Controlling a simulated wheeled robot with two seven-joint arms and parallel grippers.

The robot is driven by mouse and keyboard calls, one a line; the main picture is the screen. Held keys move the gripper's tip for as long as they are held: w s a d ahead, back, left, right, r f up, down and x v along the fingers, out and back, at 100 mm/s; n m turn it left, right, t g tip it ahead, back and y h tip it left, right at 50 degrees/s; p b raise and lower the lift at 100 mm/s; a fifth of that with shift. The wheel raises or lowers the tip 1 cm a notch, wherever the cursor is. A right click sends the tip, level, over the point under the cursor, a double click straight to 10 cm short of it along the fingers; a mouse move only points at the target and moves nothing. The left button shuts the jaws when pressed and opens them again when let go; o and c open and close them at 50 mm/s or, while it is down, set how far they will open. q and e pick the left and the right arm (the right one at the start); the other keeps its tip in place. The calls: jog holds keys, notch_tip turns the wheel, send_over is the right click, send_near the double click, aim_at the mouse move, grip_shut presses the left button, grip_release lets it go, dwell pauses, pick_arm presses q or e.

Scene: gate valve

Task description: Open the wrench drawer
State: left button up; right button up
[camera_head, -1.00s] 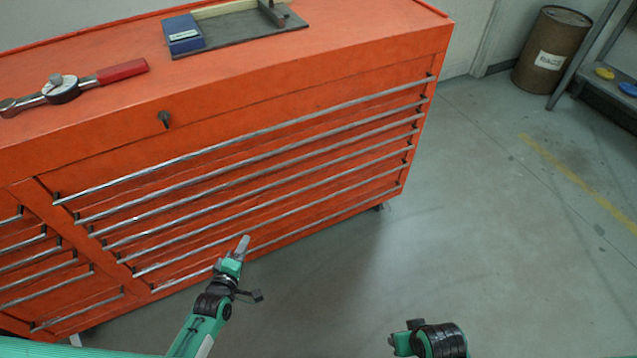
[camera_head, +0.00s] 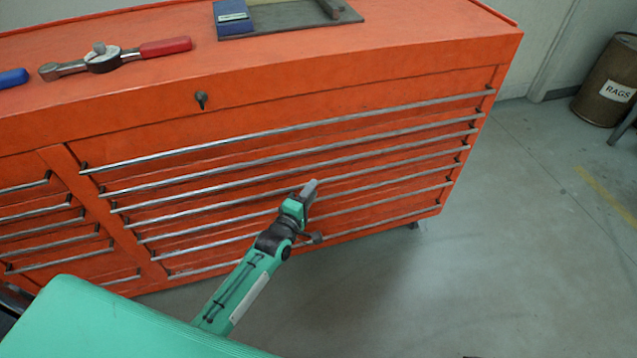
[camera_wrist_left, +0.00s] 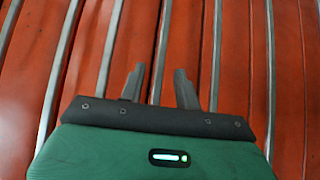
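The orange tool cabinet (camera_head: 400,75) has a wide stack of shut drawers with long metal bar handles (camera_head: 290,132). No label shows which is the wrench drawer. My left gripper (camera_head: 311,187) is in front of the middle drawers of this stack. In the left wrist view my left gripper (camera_wrist_left: 159,82) has its two fingers apart, pointing at the drawer fronts. One bar handle (camera_wrist_left: 162,40) runs between the fingers in that picture. I cannot tell whether the fingertips reach it. My right gripper is out of view.
A narrower stack of shut drawers (camera_head: 45,215) is at the left. On the cabinet top lie a red-handled ratchet (camera_head: 104,58), a blue box (camera_head: 233,17) and a dark mat (camera_head: 290,18). The floor at the right is clear up to a brown drum (camera_head: 607,85).

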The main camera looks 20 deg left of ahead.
pick_arm(q)
jog(key=shift+w+d, duration=0.25)
jog(key=shift+w, duration=0.9)
jog(key=shift+w+d, duration=0.2)
jog(key=shift+w, duration=0.9)
grip_shut()
